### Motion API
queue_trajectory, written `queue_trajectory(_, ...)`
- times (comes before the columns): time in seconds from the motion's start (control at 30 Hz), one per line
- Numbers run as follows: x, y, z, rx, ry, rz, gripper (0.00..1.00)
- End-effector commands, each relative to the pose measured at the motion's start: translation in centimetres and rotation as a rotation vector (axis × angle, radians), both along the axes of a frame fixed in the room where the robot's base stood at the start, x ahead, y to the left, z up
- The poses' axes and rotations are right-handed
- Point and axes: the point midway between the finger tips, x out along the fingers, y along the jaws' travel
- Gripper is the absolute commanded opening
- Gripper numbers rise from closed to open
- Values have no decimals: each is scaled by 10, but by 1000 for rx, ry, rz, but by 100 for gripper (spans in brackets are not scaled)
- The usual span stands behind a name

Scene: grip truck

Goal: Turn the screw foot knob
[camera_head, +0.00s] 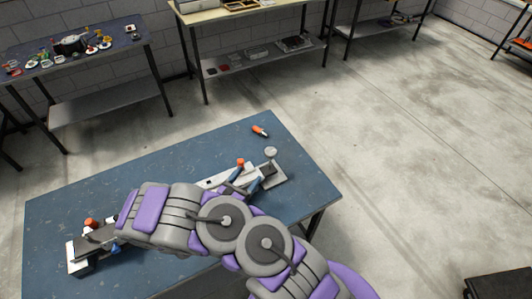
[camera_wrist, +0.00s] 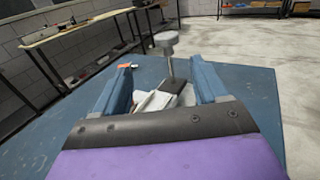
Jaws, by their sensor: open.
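The screw foot knob (camera_head: 270,152) is a pale grey disc on a thin upright post above a grey base plate, toward the right end of the blue table. In the wrist view the knob (camera_wrist: 166,38) stands upright beyond my fingertips, between the lines of the two fingers. My gripper (camera_head: 249,178) is low over the table, just left of the knob. In the wrist view its two blue fingers (camera_wrist: 161,66) are wide apart with nothing held between them. A white part and a dark plate lie beyond and between the fingers. My arm hides part of the fixture.
The blue table (camera_head: 70,207) also bears an orange-tipped tool (camera_head: 260,131) behind the knob and a clamp-like device with an orange knob (camera_head: 90,223) at the left. Workbenches line the back wall.

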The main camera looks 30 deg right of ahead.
Motion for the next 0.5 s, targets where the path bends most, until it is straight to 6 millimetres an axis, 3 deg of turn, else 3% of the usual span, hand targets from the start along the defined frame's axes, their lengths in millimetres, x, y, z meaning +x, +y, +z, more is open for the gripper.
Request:
queue_trajectory(0.03, 4, -14, 0, 2, 0, -8, 73)
queue_trajectory(0.2, 20, -46, 0, 8, -1, -9, 73)
queue_trajectory(0.5, 49, -81, 1, -3, -2, -8, 73)
